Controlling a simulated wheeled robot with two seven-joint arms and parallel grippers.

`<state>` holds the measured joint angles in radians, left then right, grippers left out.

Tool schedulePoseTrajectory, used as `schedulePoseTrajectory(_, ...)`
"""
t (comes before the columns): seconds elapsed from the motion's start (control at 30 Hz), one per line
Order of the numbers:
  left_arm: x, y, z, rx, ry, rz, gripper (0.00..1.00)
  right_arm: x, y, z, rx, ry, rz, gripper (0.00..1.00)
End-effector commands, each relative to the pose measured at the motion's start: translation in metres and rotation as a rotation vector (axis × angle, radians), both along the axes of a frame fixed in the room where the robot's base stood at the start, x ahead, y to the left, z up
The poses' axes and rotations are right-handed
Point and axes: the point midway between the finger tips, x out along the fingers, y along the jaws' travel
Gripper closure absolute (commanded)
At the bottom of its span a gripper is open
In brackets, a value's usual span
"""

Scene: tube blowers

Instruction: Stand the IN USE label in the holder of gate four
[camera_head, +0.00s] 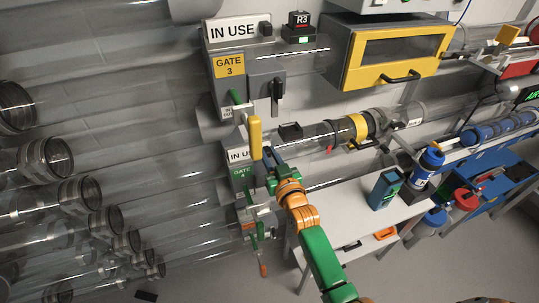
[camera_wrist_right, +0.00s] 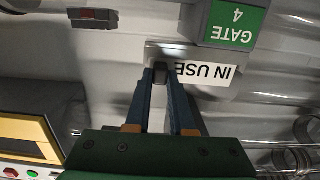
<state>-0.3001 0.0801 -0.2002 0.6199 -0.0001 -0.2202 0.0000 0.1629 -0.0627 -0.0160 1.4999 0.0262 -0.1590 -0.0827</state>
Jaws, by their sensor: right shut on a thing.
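The white IN USE label (camera_head: 238,155) is at the top of the gate four housing, just above the green GATE 4 sign (camera_head: 242,172). My right gripper (camera_head: 270,161) is shut on the dark grip block at the label's end. The right wrist view shows the label (camera_wrist_right: 215,74) upside down, beside the GATE 4 sign (camera_wrist_right: 232,26), with the fingertips (camera_wrist_right: 161,74) closed on the block. The label looks roughly level. I cannot tell whether its lower edge is seated in the holder or just above it. My left gripper is not in view.
The gate three housing above carries its own IN USE label (camera_head: 232,31) and a yellow GATE 3 sign (camera_head: 229,66). A yellow handle (camera_head: 255,137) stands close to my right gripper. Clear tubes run alongside. A white table (camera_head: 345,215) holds a teal container (camera_head: 385,189).

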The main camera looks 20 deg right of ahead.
Motion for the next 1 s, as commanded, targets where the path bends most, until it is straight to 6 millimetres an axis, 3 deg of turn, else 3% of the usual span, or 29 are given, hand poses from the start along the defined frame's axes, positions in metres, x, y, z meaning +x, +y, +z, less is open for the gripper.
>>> schedulePoseTrajectory(0.03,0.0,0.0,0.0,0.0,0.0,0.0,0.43,0.0,0.0,-0.002,0.0,0.004,0.0,0.73)
schedulePoseTrajectory(0.13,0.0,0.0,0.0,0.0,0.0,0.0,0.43,0.0,0.0,-0.002,0.0,0.005,0.0,0.46)
schedulePoseTrajectory(0.17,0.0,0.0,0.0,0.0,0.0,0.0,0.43,0.0,0.0,-0.002,0.0,0.004,0.0,0.44)
schedulePoseTrajectory(0.47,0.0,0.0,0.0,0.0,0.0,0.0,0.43,-0.002,0.0,-0.002,0.0,0.005,0.0,0.44)
schedulePoseTrajectory(0.57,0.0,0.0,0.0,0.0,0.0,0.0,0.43,-0.012,0.0,-0.002,0.0,0.005,0.0,0.44)
schedulePoseTrajectory(0.8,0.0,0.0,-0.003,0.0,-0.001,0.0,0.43,-0.057,-0.002,0.0,0.0,0.007,0.0,0.44)
schedulePoseTrajectory(1.0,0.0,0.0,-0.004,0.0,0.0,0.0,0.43,-0.071,-0.003,0.003,0.0,0.005,0.0,0.44)
